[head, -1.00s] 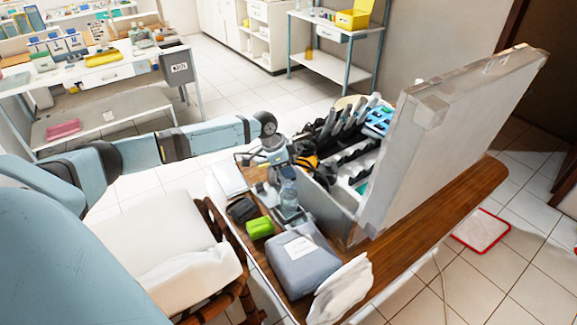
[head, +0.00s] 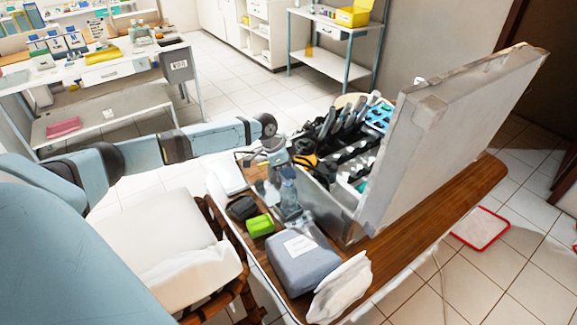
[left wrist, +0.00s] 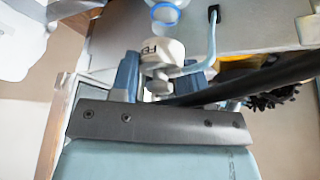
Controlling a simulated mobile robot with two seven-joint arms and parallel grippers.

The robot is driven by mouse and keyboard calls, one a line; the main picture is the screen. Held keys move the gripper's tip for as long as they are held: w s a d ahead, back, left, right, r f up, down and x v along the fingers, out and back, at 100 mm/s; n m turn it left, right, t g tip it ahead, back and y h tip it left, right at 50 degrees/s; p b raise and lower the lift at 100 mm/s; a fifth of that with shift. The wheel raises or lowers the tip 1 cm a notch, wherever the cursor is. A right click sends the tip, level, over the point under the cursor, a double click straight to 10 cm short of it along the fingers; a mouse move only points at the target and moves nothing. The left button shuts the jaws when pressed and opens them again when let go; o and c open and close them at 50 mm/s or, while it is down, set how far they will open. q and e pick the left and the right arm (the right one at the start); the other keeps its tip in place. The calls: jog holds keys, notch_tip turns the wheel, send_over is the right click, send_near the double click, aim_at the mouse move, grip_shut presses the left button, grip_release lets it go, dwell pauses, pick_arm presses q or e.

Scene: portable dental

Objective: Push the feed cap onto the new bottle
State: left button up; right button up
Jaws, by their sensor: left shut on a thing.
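My left gripper (head: 271,157) is over the far left part of the wooden table, beside the open case. In the left wrist view it is shut on the white feed cap (left wrist: 162,50), which has dark letters on it and a pale blue tube at its side. A clear bottle (head: 289,194) stands upright on the table, close to the gripper and nearer the camera. A round opening with a blue rim (left wrist: 165,14) shows just beyond the cap in the wrist view; I cannot tell whether it is the bottle's mouth. The cap appears apart from it. My right gripper is not in view.
The open case (head: 350,205) with instruments and a raised lid (head: 460,130) stands right of the bottle. A grey pouch (head: 302,258), a green box (head: 260,225), a black item (head: 242,208) and a white cloth (head: 341,288) lie nearby. A cushioned chair (head: 160,235) is at left.

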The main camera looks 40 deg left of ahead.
pick_arm(q)
jog(key=shift+f, duration=0.15)
jog(key=shift+f+b, duration=0.45)
jog(key=shift+f, duration=0.6)
jog(key=shift+f, duration=0.4)
jog(key=shift+f, duration=0.4)
dwell(0.8)
jog(key=o, duration=1)
jog(key=shift+r, duration=0.1)
jog(key=b+v, duration=0.1)
jog(key=v, duration=1.2)
jog(key=shift+s+a+r, duration=0.15)
jog(key=shift+s+r, duration=0.05)
jog(key=shift+r, duration=0.05)
